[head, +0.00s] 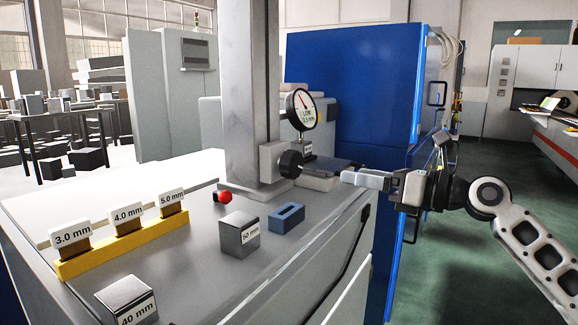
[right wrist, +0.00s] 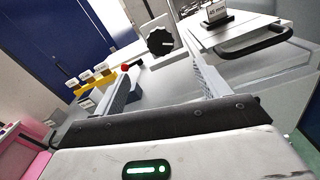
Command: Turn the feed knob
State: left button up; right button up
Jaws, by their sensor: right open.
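The feed knob (head: 290,163) is a black, ridged round knob on a grey block at the foot of the grey column. In the right wrist view the knob (right wrist: 160,42) shows beyond and between my finger tips, with a pale mark on its face. My right gripper (head: 347,177) is to the right of the knob, apart from it. In the right wrist view the gripper (right wrist: 163,78) is open with nothing between its fingers. My left gripper is not in view.
A dial gauge (head: 302,110) stands above the knob. A red ball knob (head: 225,196), a blue slotted block (head: 287,219), a 50 mm block (head: 239,236), a 40 mm block (head: 126,303) and a yellow rack (head: 120,249) with labelled pieces occupy the grey top. A blue cabinet (head: 350,90) stands behind.

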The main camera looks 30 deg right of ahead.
aim_at(297, 165)
jog(key=p+x, duration=0.3)
jog(key=x, duration=1.2)
jog(key=shift+d, duration=0.1)
jog(key=c, duration=1)
